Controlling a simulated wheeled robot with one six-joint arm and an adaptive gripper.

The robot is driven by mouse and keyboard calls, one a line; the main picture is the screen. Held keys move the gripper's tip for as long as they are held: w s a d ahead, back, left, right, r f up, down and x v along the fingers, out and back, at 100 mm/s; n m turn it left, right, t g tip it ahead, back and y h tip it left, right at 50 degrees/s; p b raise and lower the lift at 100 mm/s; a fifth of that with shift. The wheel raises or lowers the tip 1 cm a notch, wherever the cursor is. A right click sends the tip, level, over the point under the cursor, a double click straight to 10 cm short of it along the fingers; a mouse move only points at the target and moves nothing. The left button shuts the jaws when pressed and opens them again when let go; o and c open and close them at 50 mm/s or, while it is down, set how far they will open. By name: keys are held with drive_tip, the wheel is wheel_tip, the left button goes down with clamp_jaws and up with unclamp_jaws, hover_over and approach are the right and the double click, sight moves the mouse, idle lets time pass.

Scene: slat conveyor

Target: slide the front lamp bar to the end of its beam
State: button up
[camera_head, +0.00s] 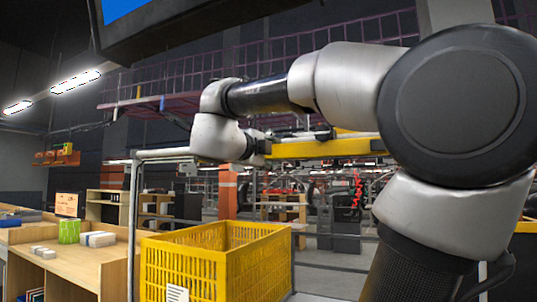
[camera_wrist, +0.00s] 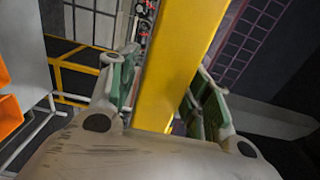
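A yellow beam (camera_head: 325,149) runs level behind my arm in the head view. It also fills the middle of the wrist view (camera_wrist: 178,60) as a wide yellow bar. My gripper (camera_wrist: 168,88) has its fingers spread, one on each side of this bar, with narrow gaps showing. I cannot tell whether either pad touches it. In the head view my gripper (camera_head: 262,146) is small at the beam's left end and partly hidden. I cannot clearly pick out the front lamp bar or tell whether the yellow bar is part of it.
A yellow slatted crate (camera_head: 190,262) stands below my arm. A wooden desk (camera_head: 85,258) with boxes is at left. A grey pipe frame (camera_head: 134,215) rises between them. Two lit lamps (camera_head: 76,82) hang at upper left. In the wrist view, orange bins (camera_wrist: 9,113) are at left.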

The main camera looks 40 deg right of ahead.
drive_tip(key=shift+r, duration=0.1)
drive_tip(key=v, duration=1.2)
idle(0.6)
